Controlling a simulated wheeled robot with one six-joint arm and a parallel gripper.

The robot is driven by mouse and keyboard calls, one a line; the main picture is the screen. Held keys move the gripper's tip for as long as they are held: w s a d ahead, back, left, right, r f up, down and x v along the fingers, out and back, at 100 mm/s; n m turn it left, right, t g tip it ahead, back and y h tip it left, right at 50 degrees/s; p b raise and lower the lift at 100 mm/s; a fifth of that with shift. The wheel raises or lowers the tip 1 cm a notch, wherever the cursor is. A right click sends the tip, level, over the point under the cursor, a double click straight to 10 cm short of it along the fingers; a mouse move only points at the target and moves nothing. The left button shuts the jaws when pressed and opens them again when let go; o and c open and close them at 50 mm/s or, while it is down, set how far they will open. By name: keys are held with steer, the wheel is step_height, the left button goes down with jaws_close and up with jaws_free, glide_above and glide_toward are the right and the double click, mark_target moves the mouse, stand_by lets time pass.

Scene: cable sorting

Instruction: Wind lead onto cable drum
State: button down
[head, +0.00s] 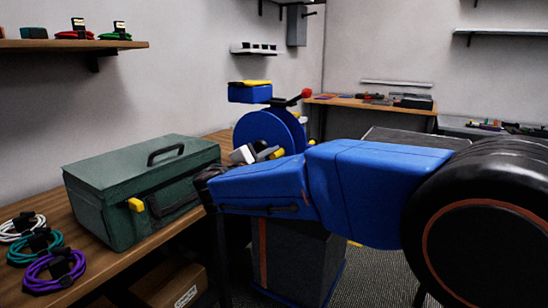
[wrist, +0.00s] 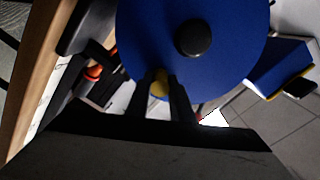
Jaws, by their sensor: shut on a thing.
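The cable drum (head: 262,128) has large blue discs and stands on the bench past the green case in the head view. In the wrist view its blue disc (wrist: 215,70) fills the upper middle, with a black hub (wrist: 193,37). My gripper (wrist: 164,90) is at the disc's lower edge, its two dark fingers shut on a small yellow knob (wrist: 158,82). In the head view my gripper (head: 268,153) is at the drum's lower front, partly hidden by my blue arm. I cannot make out any lead on the drum.
A green case (head: 140,190) with a yellow latch stands on the wooden bench (head: 105,262). White (head: 22,226), teal (head: 35,245) and purple (head: 54,270) coiled cables lie at its left. A blue box (head: 249,93) and a red-knobbed lever (head: 306,93) show above the drum.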

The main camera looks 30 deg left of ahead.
steer(key=c, duration=1.6)
jaws_free()
steer(key=shift+o, duration=0.2)
steer(key=s+a, duration=0.1)
steer(key=s, duration=1.6)
steer(key=shift+s+a, duration=0.25)
